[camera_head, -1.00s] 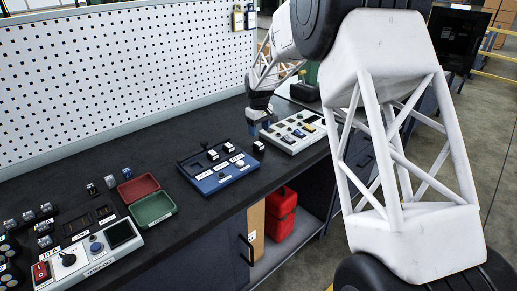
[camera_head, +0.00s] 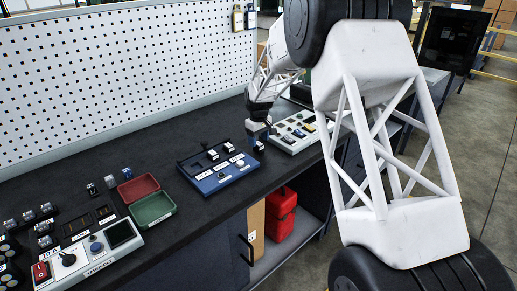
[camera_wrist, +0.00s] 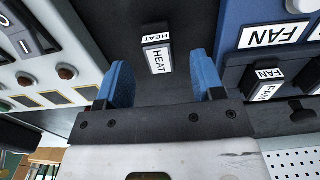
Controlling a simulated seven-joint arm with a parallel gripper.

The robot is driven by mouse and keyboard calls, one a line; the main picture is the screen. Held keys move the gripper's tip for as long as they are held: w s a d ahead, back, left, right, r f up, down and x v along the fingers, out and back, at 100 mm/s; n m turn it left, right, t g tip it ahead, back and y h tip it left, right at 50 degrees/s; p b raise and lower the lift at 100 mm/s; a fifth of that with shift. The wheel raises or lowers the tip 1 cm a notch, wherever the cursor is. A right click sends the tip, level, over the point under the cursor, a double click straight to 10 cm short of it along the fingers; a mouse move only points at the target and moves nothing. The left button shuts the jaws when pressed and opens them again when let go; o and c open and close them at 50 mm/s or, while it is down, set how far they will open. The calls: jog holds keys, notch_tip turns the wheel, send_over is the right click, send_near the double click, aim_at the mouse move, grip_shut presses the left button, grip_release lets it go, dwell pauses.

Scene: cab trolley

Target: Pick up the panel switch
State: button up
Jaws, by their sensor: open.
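A small dark panel switch with white HEAT labels (camera_wrist: 157,58) stands loose on the dark bench top, between the blue panel and the grey panel. In the head view it shows as a small white-topped block (camera_head: 259,146). My gripper (camera_head: 258,131) is over it, with the jaws pointing down at the bench. In the wrist view my gripper (camera_wrist: 160,72) is open, with its blue fingers to either side of the switch in the picture. The switch looks apart from both fingers. How high the fingertips are above the bench is hard to tell.
The blue panel (camera_head: 227,179) with FAN switches is left of the switch; the grey panel (camera_head: 286,142) is right. Red and green trays (camera_head: 154,210) and a joystick panel (camera_head: 98,262) are farther left. A pegboard (camera_head: 110,75) backs the bench.

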jog(key=shift+f, duration=1.2)
jog(key=c, duration=1.1)
jog(key=shift+r, duration=0.8)
notch_tip(320, 180, up, 2)
jog(key=s+d, duration=0.1)
jog(key=s, duration=0.4)
jog(key=s+d+r, duration=0.1)
jog(key=s, duration=0.4)
jog(key=s+d, duration=0.2)
jog(key=s, duration=0.3)
jog(key=shift+s+r, duration=0.2)
jog(key=shift+s, duration=0.05)
